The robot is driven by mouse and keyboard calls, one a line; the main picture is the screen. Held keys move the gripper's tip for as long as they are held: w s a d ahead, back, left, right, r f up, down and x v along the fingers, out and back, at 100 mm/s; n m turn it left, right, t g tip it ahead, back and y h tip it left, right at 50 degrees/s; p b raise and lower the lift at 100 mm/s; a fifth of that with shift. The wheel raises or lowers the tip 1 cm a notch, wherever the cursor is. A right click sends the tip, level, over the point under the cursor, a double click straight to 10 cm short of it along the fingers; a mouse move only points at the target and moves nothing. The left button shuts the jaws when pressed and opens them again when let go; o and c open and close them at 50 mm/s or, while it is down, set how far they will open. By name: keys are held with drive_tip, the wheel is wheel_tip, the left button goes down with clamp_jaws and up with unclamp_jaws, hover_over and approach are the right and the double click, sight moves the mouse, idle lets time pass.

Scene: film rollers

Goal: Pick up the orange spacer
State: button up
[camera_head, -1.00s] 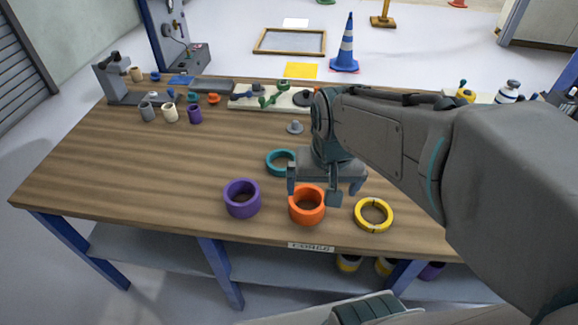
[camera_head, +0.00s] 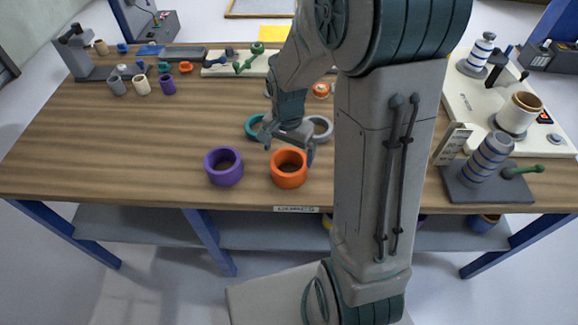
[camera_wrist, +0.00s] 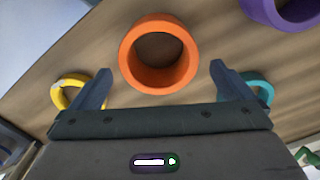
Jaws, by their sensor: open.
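The orange spacer (camera_head: 289,168) is a thick ring lying flat near the front edge of the wooden table. In the wrist view the orange spacer (camera_wrist: 158,54) lies ahead of and between the two fingertips, apart from them. My gripper (camera_head: 288,140) is open and empty, just above and behind the spacer in the head view. Its two dark fingers (camera_wrist: 160,82) show in the wrist view. The table under the spacer's hole is in shadow.
A purple ring (camera_head: 224,167) stands close left of the spacer. A yellow ring (camera_wrist: 72,92) lies on the other side. My arm covers the table's right middle.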

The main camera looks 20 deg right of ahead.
drive_tip(key=shift+d+f+p, duration=0.1)
drive_tip(key=shift+f+p, duration=0.2)
drive_tip(key=shift+f, duration=3.3)
drive_tip(key=shift+c, duration=0.3)
drive_tip(key=c, duration=0.9)
